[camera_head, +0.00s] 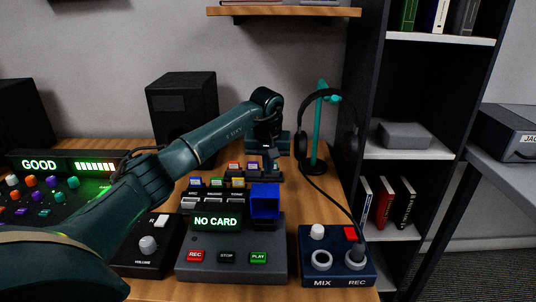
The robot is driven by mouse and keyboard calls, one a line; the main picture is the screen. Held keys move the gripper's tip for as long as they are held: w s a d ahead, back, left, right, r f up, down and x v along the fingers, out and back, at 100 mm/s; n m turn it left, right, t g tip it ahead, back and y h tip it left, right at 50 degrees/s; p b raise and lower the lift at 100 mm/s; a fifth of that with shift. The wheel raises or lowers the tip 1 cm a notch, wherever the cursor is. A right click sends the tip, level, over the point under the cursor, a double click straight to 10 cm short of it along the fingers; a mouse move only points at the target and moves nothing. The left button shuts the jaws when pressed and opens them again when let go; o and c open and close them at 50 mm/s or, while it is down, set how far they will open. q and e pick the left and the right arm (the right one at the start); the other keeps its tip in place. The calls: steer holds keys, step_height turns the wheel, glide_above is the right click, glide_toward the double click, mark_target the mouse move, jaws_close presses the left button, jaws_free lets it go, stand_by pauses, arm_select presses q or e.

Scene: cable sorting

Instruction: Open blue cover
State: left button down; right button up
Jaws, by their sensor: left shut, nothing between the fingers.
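The blue cover (265,190) is at the back right of the grey recorder (232,270), beside its lit "NO CARD" display. It stands up as a blue block with a darker blue front face; I cannot tell whether it is open or closed. My left gripper (268,162) is shut and empty. It points down behind and above the cover, near the card rack, and looks apart from the cover. My left arm crosses the left and middle of the view. My right gripper is not in view.
A rack of coloured cards (222,186) stands behind the recorder. A blue MIX/REC box (336,268) with a cable sits to the right, and a volume box (146,250) to the left. A headphone stand (320,130) and a black speaker (184,105) stand at the back.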

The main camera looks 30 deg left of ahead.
arm_select(q)
step_height(320, 180, down, 2)
steer(key=shift+w+f, duration=0.1)
steer(key=shift+s+d+r, duration=0.2)
steer(key=shift+s+d, duration=0.1)
steer(key=shift+s, duration=0.25)
steer(key=shift+s+d+r, duration=0.2)
steer(key=shift+s+d, duration=0.1)
steer(key=shift+s, duration=0.3)
steer(key=shift+s+d+r, duration=0.2)
steer(key=shift+s+d, duration=0.1)
steer(key=shift+s, duration=0.25)
